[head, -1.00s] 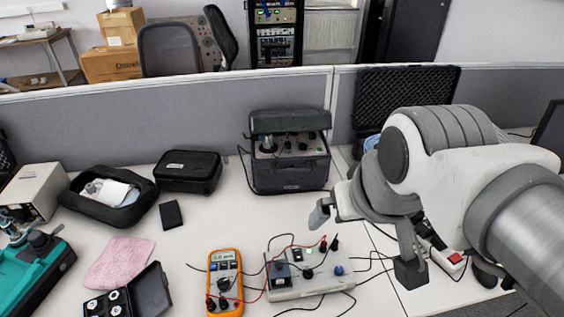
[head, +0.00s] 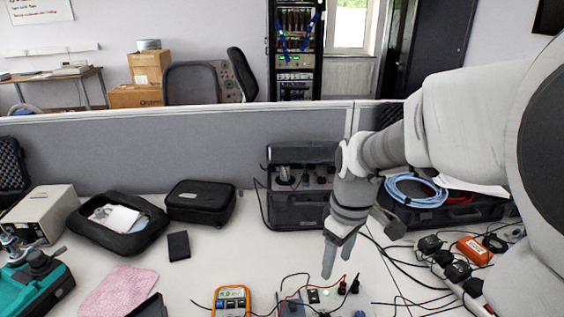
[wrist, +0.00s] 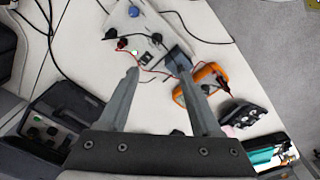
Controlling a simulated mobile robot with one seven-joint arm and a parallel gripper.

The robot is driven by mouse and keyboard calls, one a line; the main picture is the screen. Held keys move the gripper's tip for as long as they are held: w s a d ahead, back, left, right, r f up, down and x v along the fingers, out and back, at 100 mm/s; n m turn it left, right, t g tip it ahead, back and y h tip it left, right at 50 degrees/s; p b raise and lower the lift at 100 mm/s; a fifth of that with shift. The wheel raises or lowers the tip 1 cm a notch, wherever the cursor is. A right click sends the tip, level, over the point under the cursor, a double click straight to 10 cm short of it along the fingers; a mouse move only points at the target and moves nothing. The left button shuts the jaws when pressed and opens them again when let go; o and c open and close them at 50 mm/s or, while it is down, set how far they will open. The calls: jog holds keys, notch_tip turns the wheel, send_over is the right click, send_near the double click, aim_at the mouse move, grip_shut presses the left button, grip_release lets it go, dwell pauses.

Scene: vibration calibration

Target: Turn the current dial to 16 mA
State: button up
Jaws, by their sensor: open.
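A pale instrument box with knobs and plugged leads (head: 318,297) sits at the bottom edge of the head view, partly cut off. It also shows at the top of the wrist view (wrist: 150,22), with a blue knob (wrist: 133,11), dark knobs, a red plug (wrist: 121,44) and a small green light. Which knob is the current dial, and its setting, I cannot read. My gripper (head: 338,257) is open and empty, pointing down above and behind the box. In the wrist view its two fingers (wrist: 159,75) are apart, with nothing between them.
An orange multimeter (head: 232,298) lies left of the box, with loose leads around both. A dark open case (head: 296,205) stands behind my gripper. Adapters and cables (head: 455,268) crowd the right.

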aim_at(327, 315)
jog(key=shift+n+g, duration=0.3)
jog(key=shift+n, duration=0.3)
jog(key=f+b, duration=0.1)
jog(key=f, duration=0.6)
jog(key=w+f+b, duration=0.1)
jog(key=f+b, duration=0.1)
jog(key=f, duration=0.5)
jog(key=f+b, duration=0.2)
jog(key=f, duration=0.4)
jog(key=shift+w+d+f, duration=0.1)
jog(key=shift+w+f, duration=0.1)
jog(key=shift+f, duration=0.2)
grip_shut()
